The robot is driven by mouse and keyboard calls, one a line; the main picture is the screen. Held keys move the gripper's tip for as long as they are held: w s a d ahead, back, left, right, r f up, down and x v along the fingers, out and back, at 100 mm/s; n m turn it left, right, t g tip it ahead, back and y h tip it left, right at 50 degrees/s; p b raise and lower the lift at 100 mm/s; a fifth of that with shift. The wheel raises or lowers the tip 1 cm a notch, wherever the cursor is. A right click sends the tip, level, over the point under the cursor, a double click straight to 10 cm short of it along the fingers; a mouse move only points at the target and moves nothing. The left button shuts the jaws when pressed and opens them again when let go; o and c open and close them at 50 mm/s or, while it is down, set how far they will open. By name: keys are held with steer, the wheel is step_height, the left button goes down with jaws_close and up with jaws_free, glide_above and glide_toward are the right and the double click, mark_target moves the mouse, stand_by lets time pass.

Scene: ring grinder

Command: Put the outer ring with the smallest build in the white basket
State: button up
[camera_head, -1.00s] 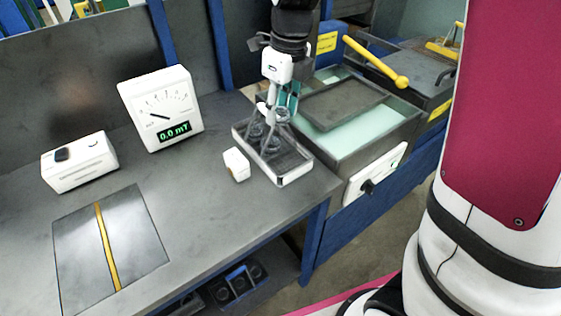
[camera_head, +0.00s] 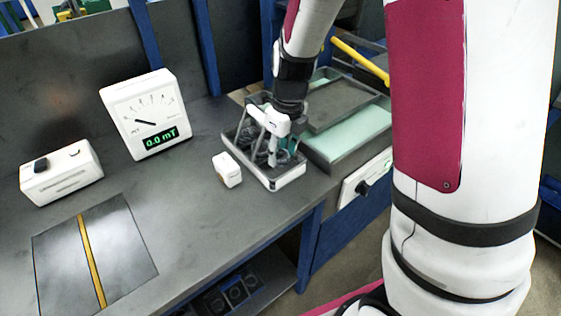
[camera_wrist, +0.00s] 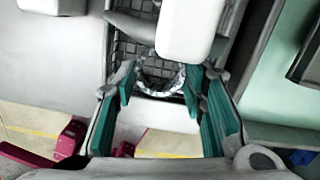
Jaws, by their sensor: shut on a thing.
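A mesh basket (camera_head: 291,182) with a pale rim and white front stands near the right end of the bench. I cannot tell whether it is the task's white basket. My gripper (camera_head: 277,157) reaches down into it. In the wrist view, my gripper (camera_wrist: 162,92) has its teal pads on either side of a shiny metal ring (camera_wrist: 163,91) over dark mesh, and is shut on it.
A small white block (camera_head: 227,170) stands just left of the basket. A white meter (camera_head: 146,115) reads 0.0 mT, with a white box (camera_head: 62,172) to its left. A grey plate (camera_head: 120,240) lies in front. A green-lined machine tray (camera_head: 345,138) adjoins on the right.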

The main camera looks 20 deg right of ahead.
mark_target(280, 170)
steer(key=shift+f, duration=1.85)
steer(key=shift+f+b, duration=0.15)
steer(key=shift+b, duration=0.15)
steer(key=o, duration=1.3)
